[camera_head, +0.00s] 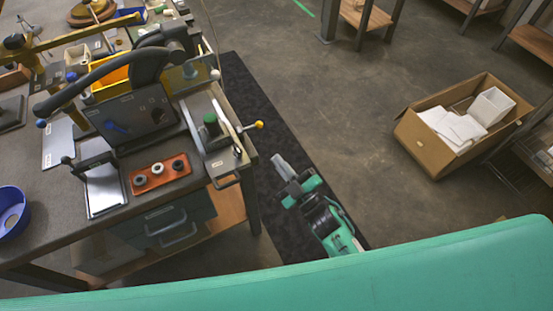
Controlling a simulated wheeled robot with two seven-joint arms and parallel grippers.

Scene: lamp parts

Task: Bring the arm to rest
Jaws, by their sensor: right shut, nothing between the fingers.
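My right gripper (283,167) shows near the middle of the head view, at the end of my green and black arm. Its fingers are shut with nothing seen between them. It hangs over the dark floor mat, to the right of the workbench, apart from the bench edge. My left gripper is not in view. No thing is in contact with the right gripper.
The workbench (55,190) fills the left side, with a black lever machine (135,115), a red tray with small rings (160,175) and a blue bowl (12,211). A cardboard box (435,152) stands at right. The floor (340,125) between is free.

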